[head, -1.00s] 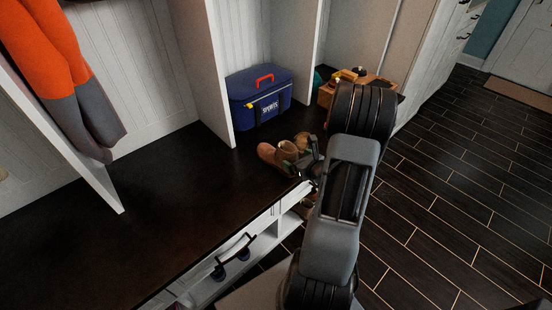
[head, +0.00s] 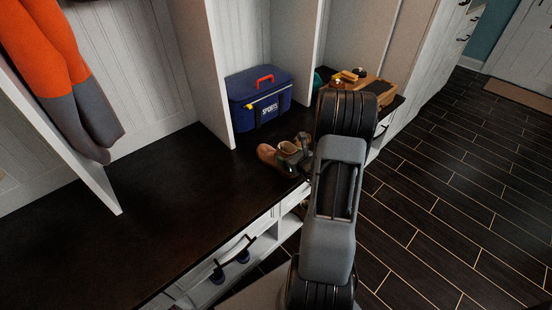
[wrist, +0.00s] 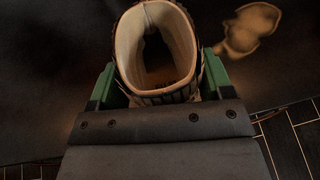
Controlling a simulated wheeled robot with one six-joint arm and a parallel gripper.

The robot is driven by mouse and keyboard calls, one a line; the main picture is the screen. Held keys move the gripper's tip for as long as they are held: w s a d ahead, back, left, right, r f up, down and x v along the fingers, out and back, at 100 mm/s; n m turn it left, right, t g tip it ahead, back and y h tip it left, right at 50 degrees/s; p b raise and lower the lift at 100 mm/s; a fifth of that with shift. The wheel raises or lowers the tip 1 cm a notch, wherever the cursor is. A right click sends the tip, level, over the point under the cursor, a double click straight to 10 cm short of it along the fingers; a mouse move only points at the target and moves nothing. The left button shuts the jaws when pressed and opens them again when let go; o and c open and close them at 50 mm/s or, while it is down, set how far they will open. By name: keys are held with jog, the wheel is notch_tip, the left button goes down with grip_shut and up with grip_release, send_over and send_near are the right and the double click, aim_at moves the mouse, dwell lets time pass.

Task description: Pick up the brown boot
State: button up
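The brown boot (head: 267,153) stands on the dark bench top, its toe pointing left in the head view. My gripper (head: 304,148) is down at the boot's right side there and partly hides it. In the wrist view I look down into the pale opening of the boot (wrist: 154,45). The two green fingers of my gripper (wrist: 162,80) lie on either side of the boot's shaft, spread apart. Gaps between fingers and shaft look small, and contact is not clear. The lower boot is hidden.
A blue sports box (head: 260,103) with a red handle stands behind the boot. A wooden crate (head: 380,92) with small items is at the back right. A tan patch (wrist: 248,28) shows beside the boot. The bench top (head: 160,210) to the left is clear.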

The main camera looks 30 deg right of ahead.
jog(key=c, duration=1.1)
jog(key=shift+r, duration=0.1)
